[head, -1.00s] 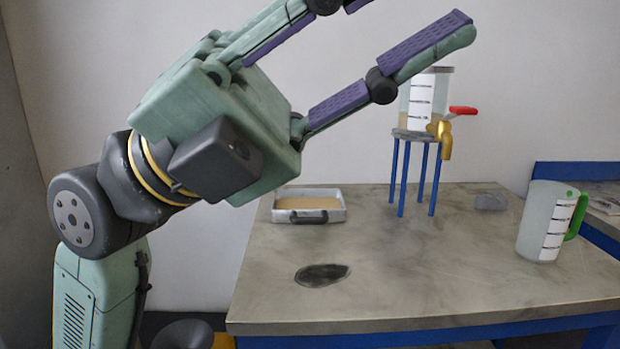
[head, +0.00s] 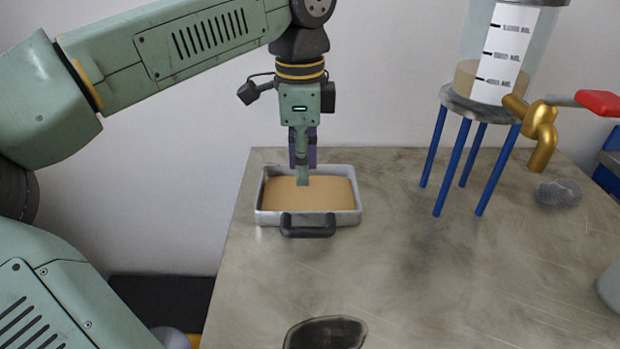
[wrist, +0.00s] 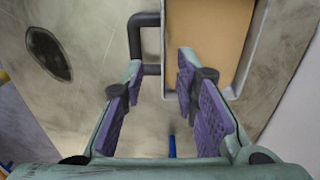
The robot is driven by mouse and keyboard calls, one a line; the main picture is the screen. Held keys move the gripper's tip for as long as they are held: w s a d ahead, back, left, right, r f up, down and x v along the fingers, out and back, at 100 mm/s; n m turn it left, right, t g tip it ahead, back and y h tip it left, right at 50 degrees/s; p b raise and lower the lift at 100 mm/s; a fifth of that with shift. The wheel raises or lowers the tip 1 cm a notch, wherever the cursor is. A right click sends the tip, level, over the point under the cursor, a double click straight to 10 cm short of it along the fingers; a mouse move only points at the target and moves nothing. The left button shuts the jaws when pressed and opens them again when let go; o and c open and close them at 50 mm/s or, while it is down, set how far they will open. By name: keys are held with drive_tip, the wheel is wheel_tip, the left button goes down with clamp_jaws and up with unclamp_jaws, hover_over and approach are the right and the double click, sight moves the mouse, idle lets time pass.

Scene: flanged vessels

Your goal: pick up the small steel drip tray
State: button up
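The small steel drip tray (head: 359,210) is a shallow rectangular metal pan with a flat tan fill and a dark handle (head: 308,230) on its near side. It sits at the far left of the table. My gripper (head: 303,182) points straight down and overlaps the tan fill in the head view.
A clear measuring vessel (head: 506,52) with a brass tap (head: 541,133) and red lever stands on a blue-legged stand to the right. A dark patch (head: 325,333) marks the near table. The table's middle is clear.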

sight(304, 209)
drive_tip(key=shift+w+f+p, duration=0.2)
drive_tip(key=shift+f+p, duration=1)
drive_tip(key=shift+f, duration=4.1)
drive_tip(key=shift+c, duration=0.2)
clamp_jaws()
